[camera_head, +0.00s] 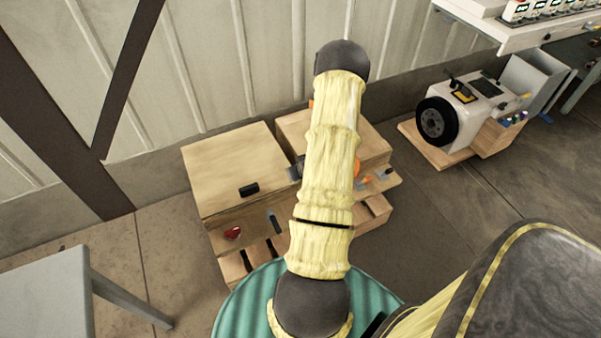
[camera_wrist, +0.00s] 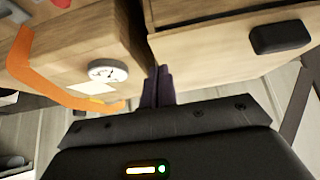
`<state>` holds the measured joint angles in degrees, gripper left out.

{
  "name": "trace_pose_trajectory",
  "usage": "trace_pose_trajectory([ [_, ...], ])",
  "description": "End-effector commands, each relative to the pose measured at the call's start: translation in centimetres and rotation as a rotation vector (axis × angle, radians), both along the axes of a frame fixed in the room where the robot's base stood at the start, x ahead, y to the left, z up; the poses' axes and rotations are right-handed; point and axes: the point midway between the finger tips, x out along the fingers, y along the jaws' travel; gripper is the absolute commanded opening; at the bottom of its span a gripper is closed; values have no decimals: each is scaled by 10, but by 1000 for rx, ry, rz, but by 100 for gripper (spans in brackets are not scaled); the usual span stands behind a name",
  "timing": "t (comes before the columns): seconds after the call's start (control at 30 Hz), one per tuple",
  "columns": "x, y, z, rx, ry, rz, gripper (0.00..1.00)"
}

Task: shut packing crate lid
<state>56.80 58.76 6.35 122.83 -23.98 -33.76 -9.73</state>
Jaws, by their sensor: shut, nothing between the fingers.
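The packing crate (camera_head: 225,215) is a pale wooden box at the left of the head view. Its flat lid (camera_head: 225,165) lies across the top, with a black handle (camera_head: 249,190) near the front edge. In the wrist view the lid (camera_wrist: 215,45) and handle (camera_wrist: 278,37) show at the right, with a dark line along one lid edge. I cannot tell whether the lid sits fully flush. My gripper (camera_wrist: 160,86) is shut and empty, its dark fingers together beside the lid's corner, between two wooden boxes. Contact is unclear. My arm hides the crate's right side in the head view.
A second wooden box (camera_head: 369,142) stands close to the right, with a round gauge (camera_wrist: 108,71) and orange strap (camera_wrist: 50,88) on it in the wrist view. A machine with a black wheel (camera_head: 436,121) stands farther right. A grey table (camera_head: 45,300) is at lower left.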

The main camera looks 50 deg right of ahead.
Motion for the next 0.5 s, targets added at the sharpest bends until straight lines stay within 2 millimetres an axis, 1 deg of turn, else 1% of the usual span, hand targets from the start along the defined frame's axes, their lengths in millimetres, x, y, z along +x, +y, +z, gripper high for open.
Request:
trace_pose_trajectory([
  [0.1,-23,9,-7,7,5,-3,0],
  [0.3,-58,23,-19,5,4,-3,0],
  [0.4,-72,31,-24,5,2,1,0],
  [0.5,-83,34,-27,2,1,2,0],
])
